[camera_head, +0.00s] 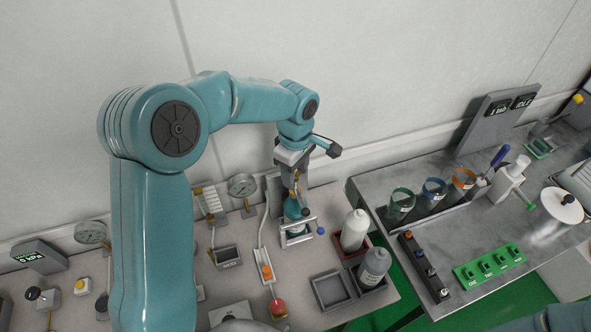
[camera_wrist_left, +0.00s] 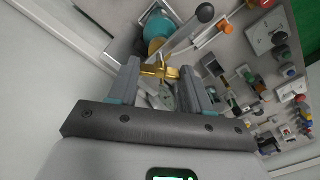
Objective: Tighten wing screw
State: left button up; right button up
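A brass wing screw (camera_wrist_left: 160,71) lies between the fingertips of my left gripper (camera_wrist_left: 160,68) in the left wrist view. The two fingers stand apart, one at each end of the wings; I cannot tell whether they touch it. In the head view my left gripper (camera_head: 294,182) points down over a small fixture with a teal round body (camera_head: 293,208) and a pale metal frame (camera_head: 297,239). The wing screw is too small to make out well there. The teal body also shows in the wrist view (camera_wrist_left: 157,26), beyond the screw. My right gripper is out of view.
A wall is close behind. A second bench with cups (camera_head: 402,201) stands right, past a gap.

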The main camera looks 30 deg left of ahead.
pick_arm(q)
jog(key=shift+c, duration=0.4)
jog(key=shift+m, duration=0.4)
jog(key=shift+w+m+b, duration=0.1)
jog(key=shift+m+b, duration=0.4)
jog(key=shift+m, duration=0.1)
jog(key=m+b, duration=0.1)
jog(key=m, duration=0.2)
jog(key=shift+a, duration=0.1)
jog(key=m, duration=0.7)
jog(key=shift+r+b, duration=0.1)
jog(key=shift+b, duration=0.25)
jog(key=m, duration=1.2)
jog(key=shift+m, duration=0.4)
jog(key=o, duration=1.1)
jog(key=shift+c, duration=0.2)
